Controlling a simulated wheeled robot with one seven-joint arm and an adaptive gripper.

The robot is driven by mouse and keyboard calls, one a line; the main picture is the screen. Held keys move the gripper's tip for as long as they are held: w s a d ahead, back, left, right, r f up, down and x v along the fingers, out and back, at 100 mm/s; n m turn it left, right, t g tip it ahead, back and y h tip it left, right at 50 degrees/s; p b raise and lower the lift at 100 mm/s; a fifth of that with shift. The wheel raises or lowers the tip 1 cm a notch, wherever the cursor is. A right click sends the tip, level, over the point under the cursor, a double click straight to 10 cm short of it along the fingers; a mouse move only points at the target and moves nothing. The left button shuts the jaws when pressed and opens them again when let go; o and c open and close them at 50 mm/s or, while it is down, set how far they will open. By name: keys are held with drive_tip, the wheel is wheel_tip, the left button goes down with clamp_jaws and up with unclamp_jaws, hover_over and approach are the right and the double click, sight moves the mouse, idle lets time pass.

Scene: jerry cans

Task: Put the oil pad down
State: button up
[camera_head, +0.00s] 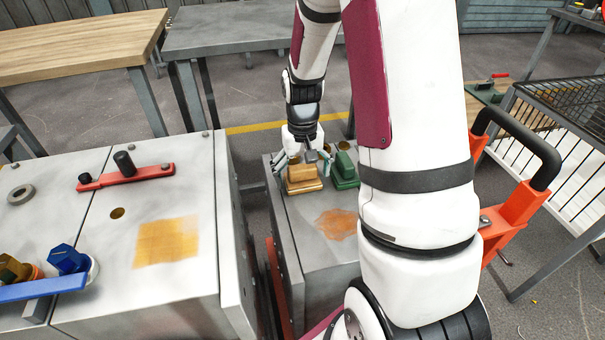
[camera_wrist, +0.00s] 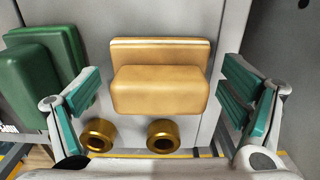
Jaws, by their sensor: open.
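The oil pad looks to be the tan-orange block (camera_head: 303,179) with a thinner plate behind its thick front part. It rests on top of the grey metal box (camera_head: 290,225) in the head view. In the wrist view the tan block (camera_wrist: 160,90) sits between my gripper's spread fingers, with a gap on each side. My gripper (camera_head: 303,165) is open just above and around the block; the teal finger pads also show in the wrist view (camera_wrist: 160,108). An orange oil stain (camera_head: 337,223) lies on the box top in front of the block.
A green block (camera_head: 345,170) stands close to the right of the tan one. Two brass openings (camera_wrist: 163,136) lie beside the tan block. A larger grey box (camera_head: 190,215) with a stain (camera_head: 166,241) stands left. An orange cart handle (camera_head: 510,205) is at right.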

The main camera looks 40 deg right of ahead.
sight(302, 168)
drive_tip(key=shift+r, duration=0.1)
wheel_tip(302, 168, up, 12)
drive_tip(key=p, duration=0.4)
drive_tip(key=s+a+r+n, duration=0.1)
drive_tip(key=s+a+r, duration=0.4)
drive_tip(key=r, duration=0.2)
drive_tip(key=s+a+r+n, duration=0.1)
drive_tip(key=s+a+r, duration=0.2)
drive_tip(key=s, duration=0.8)
drive_tip(key=s+a+r+n, duration=0.2)
drive_tip(key=s+a, duration=0.5)
drive_tip(key=s, duration=0.5)
drive_tip(key=shift+s+r+n+t, duration=0.15)
drive_tip(key=shift+r+n+t, duration=0.15)
drive_tip(key=shift+r, duration=0.35)
wheel_tip(302, 168, up, 24)
drive_tip(key=t+p, duration=0.3)
drive_tip(key=p, duration=1.9)
drive_tip(key=shift+t, duration=0.3)
